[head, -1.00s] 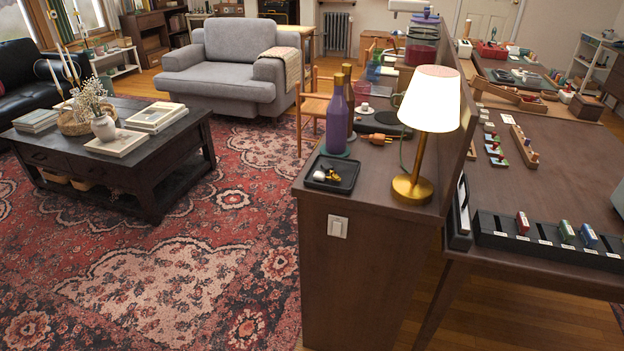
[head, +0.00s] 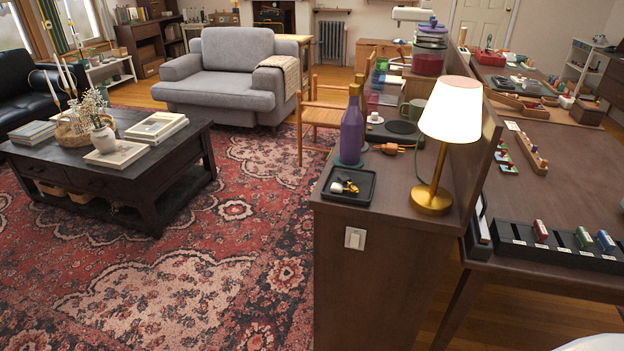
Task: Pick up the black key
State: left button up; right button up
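A small black tray (head: 364,196) lies on the near end of the dark wooden counter. In it are a few small items (head: 345,187) in yellow, white and black. The dark one may be the black key, but it is too small to tell. I cannot make out a black key anywhere else. Neither of my grippers is in view.
A purple bottle (head: 352,130) and a lit lamp with a brass base (head: 431,200) stand near the tray. A raised panel separates the counter from a desk (head: 550,200) on the right. Patterned rug floor (head: 230,270) is open left of the counter, before the coffee table (head: 120,185).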

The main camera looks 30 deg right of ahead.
aim_at(344, 178)
jog(key=i, duration=4.1)
jog(key=z, duration=0.9)
jog(key=i, duration=0.25)
jog(key=z, duration=3.85)
jog(key=i, duration=0.35)
jog(key=u, duration=0.1)
